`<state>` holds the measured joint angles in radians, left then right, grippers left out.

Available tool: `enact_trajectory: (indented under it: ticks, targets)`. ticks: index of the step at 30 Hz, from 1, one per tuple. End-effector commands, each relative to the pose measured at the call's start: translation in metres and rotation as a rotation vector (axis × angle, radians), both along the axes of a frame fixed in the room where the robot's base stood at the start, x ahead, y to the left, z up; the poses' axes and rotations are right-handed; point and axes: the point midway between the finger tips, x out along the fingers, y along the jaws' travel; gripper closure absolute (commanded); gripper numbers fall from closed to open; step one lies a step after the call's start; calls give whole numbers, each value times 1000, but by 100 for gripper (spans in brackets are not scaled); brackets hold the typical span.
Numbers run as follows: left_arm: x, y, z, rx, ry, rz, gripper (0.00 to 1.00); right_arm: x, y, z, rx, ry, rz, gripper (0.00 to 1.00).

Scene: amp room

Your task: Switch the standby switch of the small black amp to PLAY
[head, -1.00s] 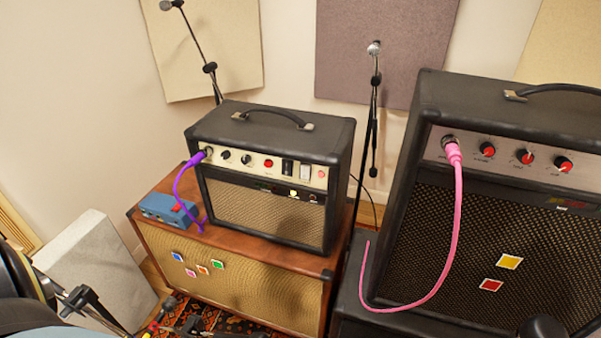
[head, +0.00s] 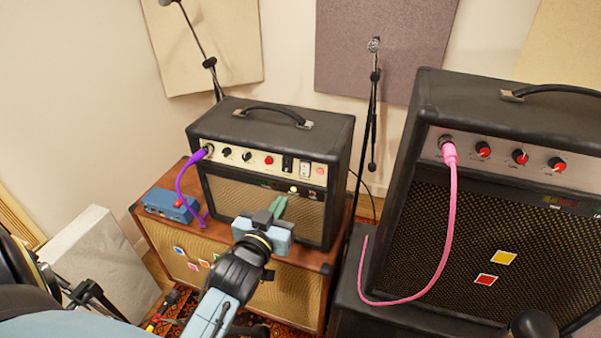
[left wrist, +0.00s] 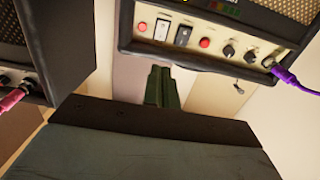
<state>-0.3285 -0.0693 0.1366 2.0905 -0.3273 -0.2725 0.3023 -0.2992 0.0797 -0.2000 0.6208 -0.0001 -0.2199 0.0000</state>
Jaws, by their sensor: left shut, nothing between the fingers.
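The small black amp (head: 225,120) stands on a brown wooden cabinet. Its cream panel carries knobs, a red lamp and two rocker switches, a black one (head: 288,163) and a white one (head: 305,169), near its right end. The wrist view shows the panel upside down, with the black switch (left wrist: 183,35) and white switch (left wrist: 162,30). I cannot read their labels or settings. My left gripper (head: 279,205) is shut and empty, in front of the grille below the switches. Its green fingers (left wrist: 161,86) also show in the wrist view, apart from the panel. My right gripper is not in view.
A purple cable (head: 181,185) plugs into the small amp's left end, near a blue pedal (head: 165,204). A bigger amp (head: 480,225) with a pink cable (head: 453,205) stands at right. A microphone stand (head: 369,130) rises between the amps.

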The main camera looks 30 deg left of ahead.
Motion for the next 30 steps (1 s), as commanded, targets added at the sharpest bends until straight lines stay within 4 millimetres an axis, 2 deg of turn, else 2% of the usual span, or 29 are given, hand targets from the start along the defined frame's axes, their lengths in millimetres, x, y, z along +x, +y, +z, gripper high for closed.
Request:
enact_trajectory:
  ticks: [5,10,24,30]
  targets:
    - [1,0,-1,0,3,-1,100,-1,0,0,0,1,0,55]
    - [15,3,-2,1,2,-1,100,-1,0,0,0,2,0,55]
    - [104,25,-9,1,3,-1,100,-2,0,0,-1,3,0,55]
    - [127,30,-12,0,4,-1,100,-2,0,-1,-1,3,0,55]
